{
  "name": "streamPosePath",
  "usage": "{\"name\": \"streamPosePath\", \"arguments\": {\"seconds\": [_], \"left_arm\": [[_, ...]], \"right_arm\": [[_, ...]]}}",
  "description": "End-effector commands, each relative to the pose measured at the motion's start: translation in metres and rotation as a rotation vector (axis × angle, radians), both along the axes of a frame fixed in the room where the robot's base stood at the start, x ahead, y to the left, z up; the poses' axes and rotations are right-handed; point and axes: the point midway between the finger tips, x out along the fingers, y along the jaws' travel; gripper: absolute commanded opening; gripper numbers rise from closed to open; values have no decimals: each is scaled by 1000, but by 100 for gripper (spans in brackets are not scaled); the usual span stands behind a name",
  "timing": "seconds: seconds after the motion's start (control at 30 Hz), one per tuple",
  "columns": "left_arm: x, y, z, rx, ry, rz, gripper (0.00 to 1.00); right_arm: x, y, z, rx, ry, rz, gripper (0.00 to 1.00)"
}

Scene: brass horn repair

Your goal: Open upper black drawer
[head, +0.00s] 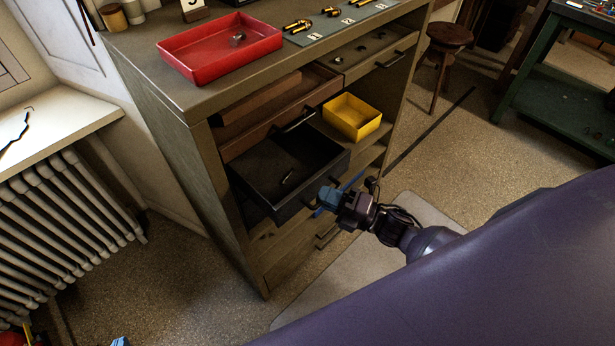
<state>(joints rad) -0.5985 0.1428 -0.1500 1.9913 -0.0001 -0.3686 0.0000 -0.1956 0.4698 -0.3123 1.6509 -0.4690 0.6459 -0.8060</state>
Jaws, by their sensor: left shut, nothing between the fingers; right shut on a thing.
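The upper black drawer (262,178) is pulled out of the left column of the wooden cabinet, with its inside exposed. A small metal piece (288,176) lies in it. My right gripper (324,201) is at the drawer's front and shut on its handle, which the blue fingers mostly hide. Only a small blue tip of my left gripper (120,341) shows at the bottom edge, low and away from the cabinet; it is shut and empty.
A brown drawer (265,125) above is partly out. A yellow bin (352,117) sits to the right. A red tray (220,45) stands on the cabinet top. A radiator (65,220) is at left; a stool (447,45) stands behind.

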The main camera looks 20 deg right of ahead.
Motion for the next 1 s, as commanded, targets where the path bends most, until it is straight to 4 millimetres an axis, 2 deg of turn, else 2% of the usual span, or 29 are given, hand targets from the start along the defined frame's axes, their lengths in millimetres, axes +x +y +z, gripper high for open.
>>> {"name": "streamPosePath", "arguments": {"seconds": [0.1,0.3,0.8,0.83,0.87,1.0], "left_arm": [[-2,0,3,0,3,2,0],[-4,1,4,0,7,3,0],[0,0,6,0,0,0,0],[0,0,6,0,-1,0,0],[0,0,6,0,-2,0,0],[2,0,7,0,-4,0,0]], "right_arm": [[-19,-7,0,0,2,-1,0],[-37,-14,0,-1,-1,-1,0],[-43,-16,0,0,-1,0,0],[-43,-16,0,0,-1,0,16],[-43,-16,0,0,-1,0,20],[-43,-16,0,0,-1,0,20]]}}
